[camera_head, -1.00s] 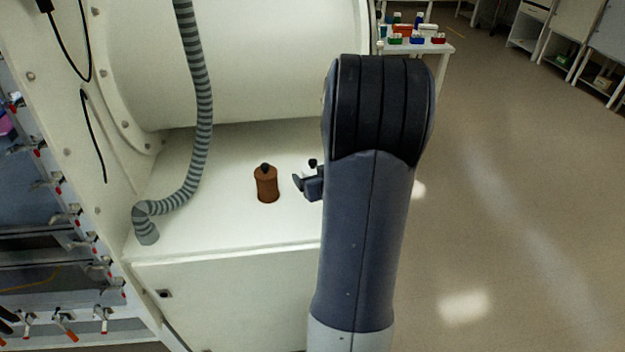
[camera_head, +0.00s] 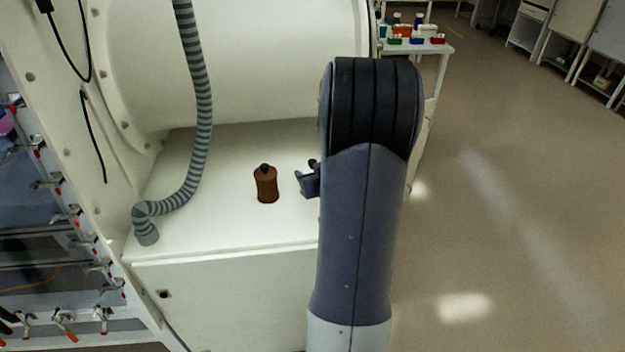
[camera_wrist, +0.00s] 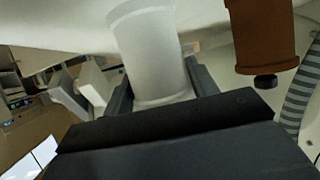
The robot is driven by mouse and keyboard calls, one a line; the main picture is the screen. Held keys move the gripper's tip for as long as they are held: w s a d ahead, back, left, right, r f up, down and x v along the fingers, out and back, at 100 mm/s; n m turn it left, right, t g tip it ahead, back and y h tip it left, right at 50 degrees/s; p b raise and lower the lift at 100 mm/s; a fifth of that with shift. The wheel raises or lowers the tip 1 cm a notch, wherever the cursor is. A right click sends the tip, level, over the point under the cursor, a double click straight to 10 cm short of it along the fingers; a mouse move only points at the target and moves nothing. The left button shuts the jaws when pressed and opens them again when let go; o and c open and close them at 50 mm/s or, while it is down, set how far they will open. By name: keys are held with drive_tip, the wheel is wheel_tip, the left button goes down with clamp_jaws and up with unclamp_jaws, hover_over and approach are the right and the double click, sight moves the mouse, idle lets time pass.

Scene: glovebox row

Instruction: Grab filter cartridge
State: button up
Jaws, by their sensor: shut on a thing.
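A white cylinder with a flared rim, which looks like the filter cartridge (camera_wrist: 150,45), stands between the two dark fingers of my gripper (camera_wrist: 160,88) in the wrist view. The fingers are shut on it, one at each side. In the head view my gripper (camera_head: 308,181) shows just left of my arm, over the white ledge. The cartridge cannot be made out there, and most of the gripper is hidden behind my arm.
A brown bottle with a black cap (camera_head: 266,184) stands on the white ledge (camera_head: 215,225), left of my gripper and close to it; it also shows in the wrist view (camera_wrist: 265,35). A grey striped hose (camera_head: 198,100) runs down at left. Open floor lies right.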

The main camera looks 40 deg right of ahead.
drive_tip(key=shift+c, duration=0.7)
